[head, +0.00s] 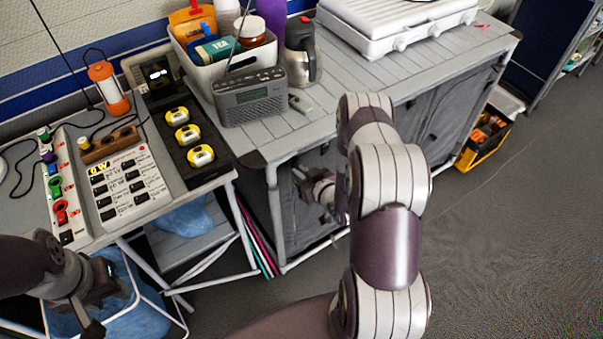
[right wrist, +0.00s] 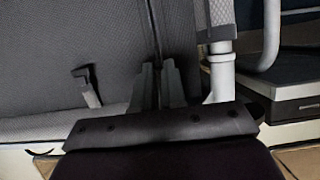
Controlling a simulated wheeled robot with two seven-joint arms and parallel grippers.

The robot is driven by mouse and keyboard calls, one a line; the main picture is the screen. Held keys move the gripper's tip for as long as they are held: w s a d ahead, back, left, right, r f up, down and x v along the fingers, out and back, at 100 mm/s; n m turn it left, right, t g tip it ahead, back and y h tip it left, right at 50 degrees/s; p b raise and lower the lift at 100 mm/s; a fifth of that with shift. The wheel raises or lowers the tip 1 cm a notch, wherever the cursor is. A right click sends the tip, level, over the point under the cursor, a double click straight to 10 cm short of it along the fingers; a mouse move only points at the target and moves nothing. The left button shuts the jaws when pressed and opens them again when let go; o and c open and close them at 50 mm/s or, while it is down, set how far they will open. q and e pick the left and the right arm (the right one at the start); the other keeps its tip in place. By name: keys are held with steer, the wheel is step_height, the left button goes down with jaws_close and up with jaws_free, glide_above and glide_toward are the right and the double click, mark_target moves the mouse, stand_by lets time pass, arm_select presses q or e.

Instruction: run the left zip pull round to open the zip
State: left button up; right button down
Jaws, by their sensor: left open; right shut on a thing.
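The cabinet's grey fabric front (head: 300,222) hangs under the slatted worktop, and it fills much of the right wrist view (right wrist: 80,50). My right gripper (head: 306,185) is at this front, partly behind my own arm. In the right wrist view its fingers (right wrist: 158,85) are close together at a dark zip seam (right wrist: 154,28), shut on what looks like the left zip pull, which they hide. A grey tab like another pull (right wrist: 88,90) hangs on the fabric to the left. My left gripper (head: 103,302) is open and empty, low at the left, away from the cabinet.
A white frame pole (right wrist: 220,75) stands close right of my right fingers. The worktop (head: 375,85) holds a radio (head: 250,97), a kettle (head: 300,52), a filled bin and a white stove (head: 395,22). A side table (head: 90,225) stands left. The floor right is clear near my arm.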

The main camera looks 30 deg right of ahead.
steer(key=shift+r, duration=0.15)
steer(key=c, duration=1.4)
jaws_free()
steer(key=shift+o, duration=1.1)
steer(key=shift+r, duration=0.1)
steer(key=shift+s, duration=0.1)
steer(key=a+v, duration=0.1)
steer(key=v, duration=1.1)
steer(key=shift+s+d, duration=0.3)
steer(key=shift+d, duration=0.15)
steer(key=shift+r, duration=0.1)
